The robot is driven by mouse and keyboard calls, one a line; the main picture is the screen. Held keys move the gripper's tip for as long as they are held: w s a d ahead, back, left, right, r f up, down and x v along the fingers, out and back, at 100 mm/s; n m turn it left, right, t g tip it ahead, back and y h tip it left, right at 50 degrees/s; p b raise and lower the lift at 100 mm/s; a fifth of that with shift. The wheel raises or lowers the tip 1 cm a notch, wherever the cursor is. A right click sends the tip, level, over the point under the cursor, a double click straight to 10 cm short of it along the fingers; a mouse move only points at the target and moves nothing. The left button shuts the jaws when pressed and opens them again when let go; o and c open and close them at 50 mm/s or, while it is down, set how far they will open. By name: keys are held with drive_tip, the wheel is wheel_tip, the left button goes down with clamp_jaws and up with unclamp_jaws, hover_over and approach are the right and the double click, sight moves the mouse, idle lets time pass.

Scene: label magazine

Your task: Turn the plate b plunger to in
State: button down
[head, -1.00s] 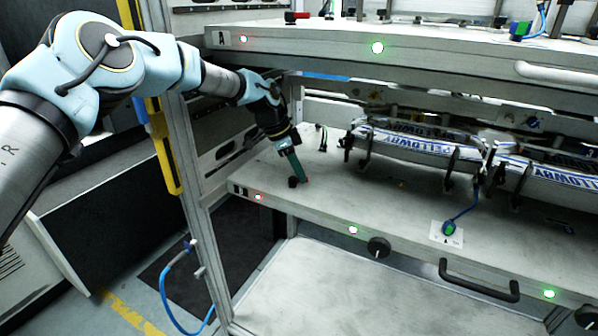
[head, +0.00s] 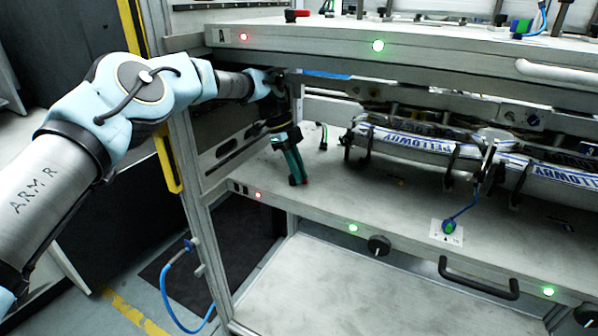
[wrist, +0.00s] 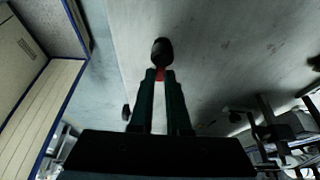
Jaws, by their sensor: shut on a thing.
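Plate B (head: 345,190) is the lower grey shelf, with a B label and a red light at its front left corner. My gripper (head: 298,181) reaches down to this plate near its left end, with green fingers tilted. The wrist view shows my gripper (wrist: 159,74) with its fingers close together on the plate b plunger (wrist: 161,50). The plunger has a rounded black knob, and red shows between the fingertips. In the head view the fingers hide the plunger. I cannot tell from these views which way it is set.
Plate A (head: 330,37) hangs above like a roof, with a red-and-black plunger (head: 296,15) on top. Label strips (head: 415,147) in black holders stand right of my gripper. A blue-cabled sensor (head: 448,227) and a black handle (head: 478,280) are near plate B's front.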

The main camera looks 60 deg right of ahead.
drive_tip(key=shift+f, duration=0.15)
drive_tip(key=c, duration=0.9)
unclamp_jaws()
